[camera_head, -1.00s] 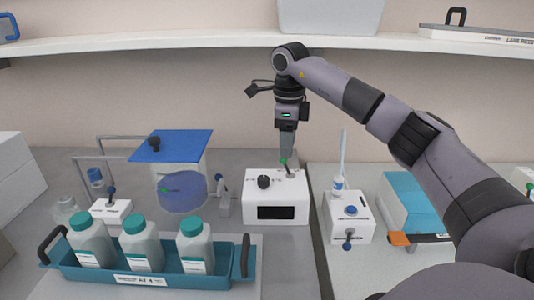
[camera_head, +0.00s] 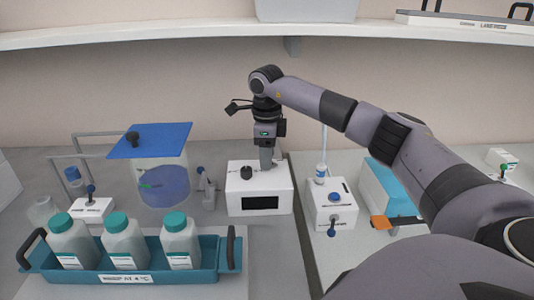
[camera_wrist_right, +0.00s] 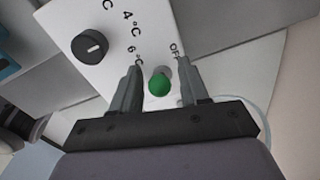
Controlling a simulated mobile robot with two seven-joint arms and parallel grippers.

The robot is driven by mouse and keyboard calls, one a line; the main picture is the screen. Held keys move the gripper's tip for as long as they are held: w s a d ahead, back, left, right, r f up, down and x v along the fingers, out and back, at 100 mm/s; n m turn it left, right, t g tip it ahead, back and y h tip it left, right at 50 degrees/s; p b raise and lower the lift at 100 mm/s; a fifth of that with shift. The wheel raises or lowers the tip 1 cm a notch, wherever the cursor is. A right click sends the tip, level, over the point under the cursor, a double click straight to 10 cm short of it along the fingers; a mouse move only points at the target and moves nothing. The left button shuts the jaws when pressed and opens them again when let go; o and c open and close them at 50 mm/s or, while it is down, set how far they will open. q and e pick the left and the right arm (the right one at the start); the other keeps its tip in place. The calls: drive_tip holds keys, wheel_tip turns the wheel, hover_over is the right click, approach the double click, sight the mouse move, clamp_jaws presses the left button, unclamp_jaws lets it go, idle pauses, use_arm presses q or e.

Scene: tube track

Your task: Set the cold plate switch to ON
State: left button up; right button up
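The white control box (camera_head: 258,203) stands on the bench with a black knob (camera_head: 246,172) and a dark display on its front. In the right wrist view its top (camera_wrist_right: 90,75) carries the black knob (camera_wrist_right: 90,45), temperature marks and a partly hidden "OF…" label. A switch lever with a green round tip (camera_wrist_right: 159,85) stands beside that label. My right gripper (camera_head: 267,168) points down over the box's top. In the right wrist view it (camera_wrist_right: 160,86) is open, with one finger on each side of the green tip and gaps visible. My left gripper is out of view.
A teal rack (camera_head: 150,277) with white bottles is at the front left. A blue-topped stand (camera_head: 150,140) is left of the box. Another white switch box (camera_head: 330,207) and a light-blue block (camera_head: 390,190) are to the right. A shelf (camera_head: 190,31) runs behind.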

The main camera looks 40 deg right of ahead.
sight(279, 166)
clamp_jaws()
drive_tip(key=shift+d, duration=0.1)
drive_tip(key=shift+s+d+f+t+y+b, duration=0.1)
drive_tip(key=shift+s+d+t+y+b, duration=0.15)
drive_tip(key=shift+t+y+b, duration=0.35)
drive_tip(key=shift+s+d+f+t+y+b, duration=0.1)
drive_tip(key=shift+s+d+t+y+b, duration=0.1)
drive_tip(key=shift+t+y+b, duration=0.35)
drive_tip(key=t+y+b, duration=0.1)
drive_tip(key=b, duration=0.1)
drive_tip(key=y+b, duration=0.1)
drive_tip(key=b, duration=0.1)
drive_tip(key=shift+s+d+t+y, duration=0.25)
drive_tip(key=shift+s+d+t, duration=0.05)
drive_tip(key=shift+d+t, duration=0.1)
drive_tip(key=shift+f+b, duration=0.1)
drive_tip(key=shift+b, duration=0.3)
drive_tip(key=shift+s+d+t+y+b, duration=0.25)
drive_tip(key=shift+t+y+b, duration=0.4)
drive_tip(key=shift+b, duration=0.3)
drive_tip(key=shift+y+b, duration=0.25)
drive_tip(key=shift+b, duration=0.05)
drive_tip(key=shift+r, duration=0.2)
